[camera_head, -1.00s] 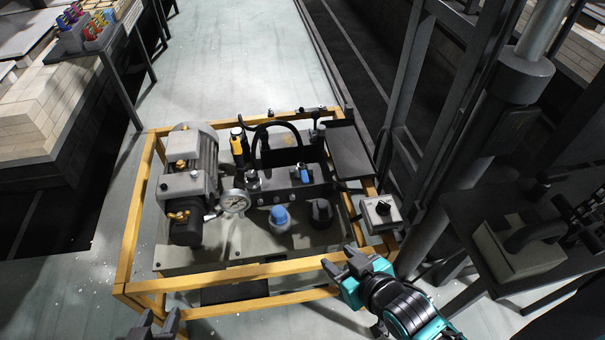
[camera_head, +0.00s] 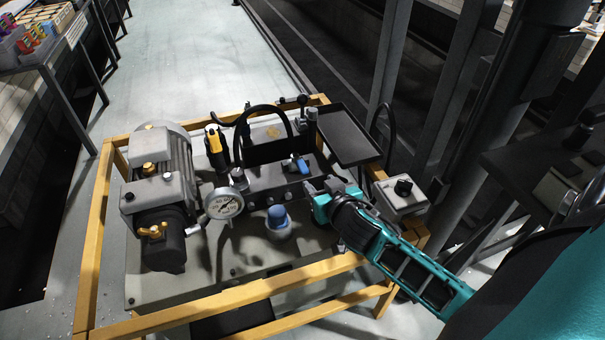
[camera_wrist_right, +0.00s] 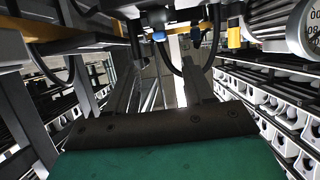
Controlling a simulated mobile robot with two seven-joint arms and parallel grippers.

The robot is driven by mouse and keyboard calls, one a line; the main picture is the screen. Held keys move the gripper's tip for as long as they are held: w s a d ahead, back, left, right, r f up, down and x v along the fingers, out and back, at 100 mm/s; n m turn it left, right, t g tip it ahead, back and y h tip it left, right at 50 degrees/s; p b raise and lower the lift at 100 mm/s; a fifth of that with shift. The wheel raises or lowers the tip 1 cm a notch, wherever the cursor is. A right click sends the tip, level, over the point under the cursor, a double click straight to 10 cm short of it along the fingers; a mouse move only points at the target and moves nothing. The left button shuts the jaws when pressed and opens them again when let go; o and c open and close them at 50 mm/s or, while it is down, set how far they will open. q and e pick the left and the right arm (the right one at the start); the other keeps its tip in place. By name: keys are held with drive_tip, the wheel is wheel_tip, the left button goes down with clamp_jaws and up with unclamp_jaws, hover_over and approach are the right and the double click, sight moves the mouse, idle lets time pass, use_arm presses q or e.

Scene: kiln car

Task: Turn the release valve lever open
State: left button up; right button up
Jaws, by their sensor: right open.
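A small blue lever (camera_head: 302,166), which looks like the release valve lever, sits on the dark valve block (camera_head: 268,192) in the middle of the hydraulic power unit. It also shows in the right wrist view (camera_wrist_right: 159,36). My right gripper (camera_head: 318,187) is open and empty, just in front of the lever and slightly to its right. The fingertips look apart from it, though the exact gap is hard to tell. My left gripper is not in view.
A yellow frame (camera_head: 97,245) surrounds the unit. A motor (camera_head: 160,175), pressure gauge (camera_head: 224,204), yellow-and-black part (camera_head: 214,147) and blue-capped filler (camera_head: 278,217) stand left of my gripper. A black tray (camera_head: 345,135) and switch box (camera_head: 401,195) are right. A black hose (camera_head: 262,112) arches behind the lever.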

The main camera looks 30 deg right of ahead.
sight(304, 168)
drive_tip(key=b+x, duration=0.2)
drive_tip(key=x, duration=0.7)
drive_tip(key=shift+w+f+b, duration=0.1)
drive_tip(key=shift+f+b, duration=0.1)
drive_tip(key=shift+b, duration=0.1)
drive_tip(key=shift+w+d+f, duration=0.15)
drive_tip(key=shift+w, duration=0.45)
drive_tip(key=c, duration=0.5)
clamp_jaws()
